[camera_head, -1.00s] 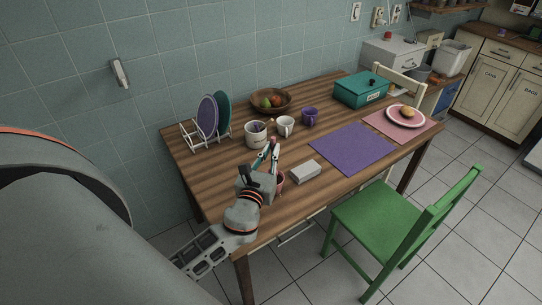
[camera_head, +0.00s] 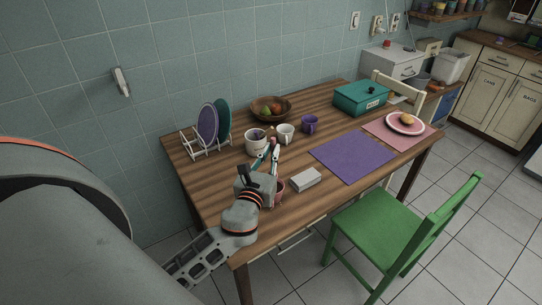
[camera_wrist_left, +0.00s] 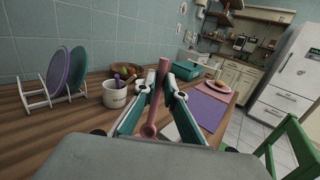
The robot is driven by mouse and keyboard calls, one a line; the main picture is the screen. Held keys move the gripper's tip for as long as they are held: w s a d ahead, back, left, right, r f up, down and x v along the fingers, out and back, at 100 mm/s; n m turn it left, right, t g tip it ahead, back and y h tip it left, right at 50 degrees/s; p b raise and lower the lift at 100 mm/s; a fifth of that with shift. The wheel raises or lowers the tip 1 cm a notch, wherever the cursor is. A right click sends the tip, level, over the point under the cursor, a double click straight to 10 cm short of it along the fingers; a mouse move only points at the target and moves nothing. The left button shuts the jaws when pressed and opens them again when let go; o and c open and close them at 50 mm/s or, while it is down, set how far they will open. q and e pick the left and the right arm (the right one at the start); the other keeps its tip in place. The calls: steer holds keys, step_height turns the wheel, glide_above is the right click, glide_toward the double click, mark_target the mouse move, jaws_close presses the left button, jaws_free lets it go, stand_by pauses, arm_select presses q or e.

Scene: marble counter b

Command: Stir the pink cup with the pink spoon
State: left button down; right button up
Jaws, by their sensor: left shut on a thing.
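My left gripper (camera_head: 269,152) is shut on the pink spoon (camera_wrist_left: 152,105) and holds it above the table. In the left wrist view the spoon stands upright and slightly tilted between the fingertips (camera_wrist_left: 161,90), with its rounded end low. In the head view only a small pinkish tip of the spoon shows at the fingers. The pink cup (camera_head: 280,188) stands on the table just right of the gripper body, partly hidden by it. The pink cup cannot be made out in the left wrist view. My right gripper is not in view.
A grey box (camera_head: 306,180) lies right of the pink cup. A white utensil pot (camera_head: 255,146), a white mug (camera_head: 286,135) and a purple mug (camera_head: 309,124) stand beyond the gripper. A plate rack (camera_head: 207,149) is at the left. The purple mat (camera_head: 352,157) is bare.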

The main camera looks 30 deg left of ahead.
arm_select(q)
steer(key=shift+r, duration=1.7)
